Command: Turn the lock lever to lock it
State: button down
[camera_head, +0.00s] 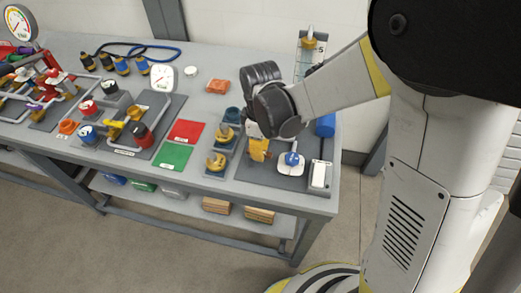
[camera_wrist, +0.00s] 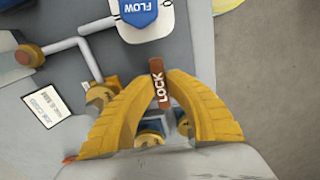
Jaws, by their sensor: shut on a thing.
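The lock lever (camera_wrist: 158,82) is a narrow red-brown bar with white LOCK lettering. In the wrist view it stands nearly along the picture's vertical, with its upper end showing past my fingertips. My gripper (camera_wrist: 164,80) has its two yellow fingers closed in on the lever from both sides. In the head view my gripper (camera_head: 259,150) points down over the grey plate at the right end of the bench, and I cannot make out the lever there.
A blue knob on a white base (camera_head: 291,164) is right of my gripper. Blue holders with yellow parts (camera_head: 217,161) stand to its left. Green (camera_head: 173,156) and red (camera_head: 186,131) mats lie farther left.

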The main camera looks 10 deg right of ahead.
jog(key=m, duration=0.3)
jog(key=s+m, duration=0.1)
jog(key=shift+a+m, duration=0.3)
jog(key=m, duration=0.3)
jog(key=a+m, duration=0.1)
jog(key=shift+s+b, duration=0.3)
jog(key=m, duration=0.2)
jog(key=a+m, duration=0.1)
jog(key=m, duration=0.1)
jog(key=shift+s+m, duration=0.1)
jog(key=shift+m, duration=0.3)
jog(key=shift+a+m, duration=0.25)
jog(key=shift+m, duration=0.75)
jog(key=shift+a+m, duration=0.2)
jog(key=shift+m, duration=0.8)
jog(key=c, duration=1.4)
grip_release()
jog(key=shift+o, duration=0.2)
jog(key=shift+r, duration=0.1)
